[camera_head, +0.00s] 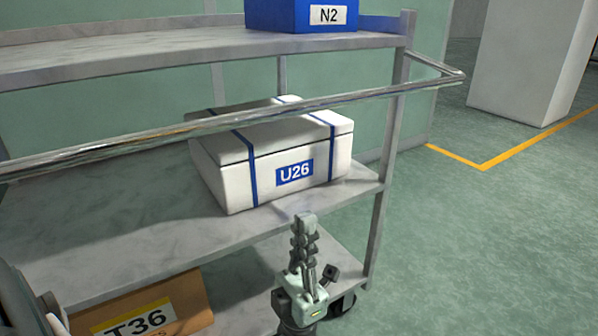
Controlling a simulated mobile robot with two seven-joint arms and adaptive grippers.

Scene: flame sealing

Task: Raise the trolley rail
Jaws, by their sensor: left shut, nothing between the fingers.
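The trolley rail (285,108) is a shiny metal bar that runs across the front of the trolley, from the left edge to a bent corner at the right, where it meets the post. In the picture it passes below the top shelf and in front of a white box. My left gripper (304,222) points up from the bottom, in front of the middle shelf's front edge. It is shut and empty, below the rail in the picture and apart from it. My right gripper is not in view.
The white box labelled U26 (325,165) sits on the middle shelf (110,245). A blue bin labelled N2 (285,15) stands on the top shelf (150,52). A brown box labelled T36 (185,295) is low at the left. Green floor (490,240) is clear at the right.

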